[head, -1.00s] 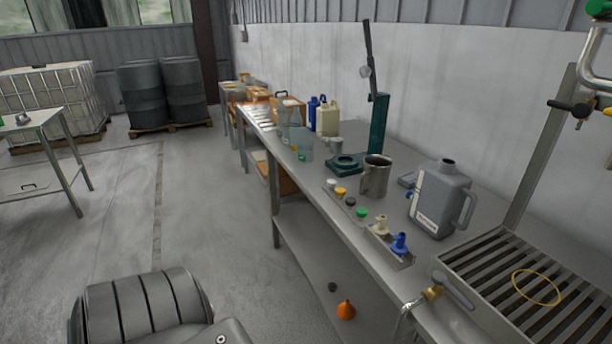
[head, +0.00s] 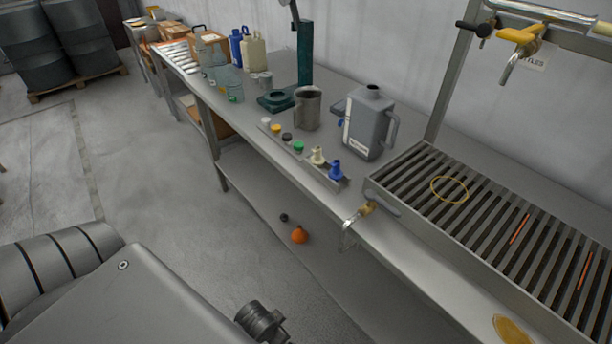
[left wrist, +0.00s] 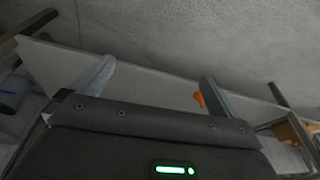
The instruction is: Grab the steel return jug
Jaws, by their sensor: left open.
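The steel jug (head: 307,112) stands upright on the long grey bench in the head view, open at the top. It is just left of a grey plastic jerrycan (head: 362,130) and right of a dark green stand base (head: 280,100). My left gripper (left wrist: 155,85) shows only in the left wrist view, its two fingers spread with nothing between them. The jug is not recognisable in that view. The left gripper's jaws and my right gripper are not seen in the head view.
A strip of coloured caps and nozzles (head: 298,147) lies along the bench's front edge by the jug. A slatted drain grate (head: 480,215) with a tap (head: 362,210) is at right. An orange funnel (head: 299,235) is below on the lower shelf.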

